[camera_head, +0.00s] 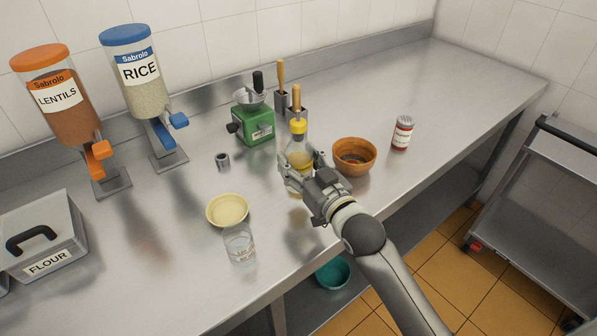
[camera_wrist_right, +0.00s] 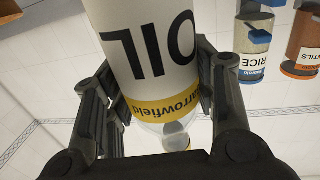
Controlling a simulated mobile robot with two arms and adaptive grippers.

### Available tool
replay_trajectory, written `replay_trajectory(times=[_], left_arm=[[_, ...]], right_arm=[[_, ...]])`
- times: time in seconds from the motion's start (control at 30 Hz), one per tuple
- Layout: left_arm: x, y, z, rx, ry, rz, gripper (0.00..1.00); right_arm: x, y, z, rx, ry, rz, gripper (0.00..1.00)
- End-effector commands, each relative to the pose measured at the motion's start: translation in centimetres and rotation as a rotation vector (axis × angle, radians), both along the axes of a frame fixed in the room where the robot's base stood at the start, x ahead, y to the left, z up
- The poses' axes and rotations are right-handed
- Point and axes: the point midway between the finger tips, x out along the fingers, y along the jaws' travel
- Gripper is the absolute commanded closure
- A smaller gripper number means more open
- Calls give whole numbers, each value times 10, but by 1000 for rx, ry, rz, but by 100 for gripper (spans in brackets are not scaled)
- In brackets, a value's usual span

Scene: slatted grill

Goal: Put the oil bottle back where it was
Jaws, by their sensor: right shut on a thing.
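The oil bottle (camera_head: 298,147) has a yellow cap and a clear upper body, and stands upright in the grip of my right gripper (camera_head: 301,169) near the middle of the counter. In the right wrist view, the bottle (camera_wrist_right: 150,45) shows upside down, with a white "OIL" label and a yellow band. The fingers of the right gripper close around it from both sides. The hand hides much of the bottle's lower part, so I cannot tell whether its base touches the counter. My left gripper is not in view.
A brown bowl (camera_head: 354,168) is just right of the bottle, and a red-and-white can (camera_head: 402,133) is farther right. A green grinder (camera_head: 257,126) and utensil holders (camera_head: 297,112) stand behind. A cream bowl (camera_head: 228,210) and glass jar (camera_head: 239,245) are front left. The steel counter's right part is clear.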

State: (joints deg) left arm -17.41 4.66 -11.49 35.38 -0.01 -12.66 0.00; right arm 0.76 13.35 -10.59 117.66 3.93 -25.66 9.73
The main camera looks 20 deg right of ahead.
Motion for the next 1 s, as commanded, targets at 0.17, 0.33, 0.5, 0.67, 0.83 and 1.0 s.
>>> replay_trajectory(times=[0.17,0.33,0.5,0.67,0.83,1.0], left_arm=[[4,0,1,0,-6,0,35],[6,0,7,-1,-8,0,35],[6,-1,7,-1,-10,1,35],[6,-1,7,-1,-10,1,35],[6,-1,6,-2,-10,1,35],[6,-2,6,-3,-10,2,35]], right_arm=[[8,-1,-8,-1,-2,0,84],[8,-1,-31,0,-1,0,84],[8,-1,-39,0,-4,1,84],[8,-1,-39,0,-4,1,84],[7,-1,-43,-1,0,1,45],[7,-1,-43,-1,0,1,26]])
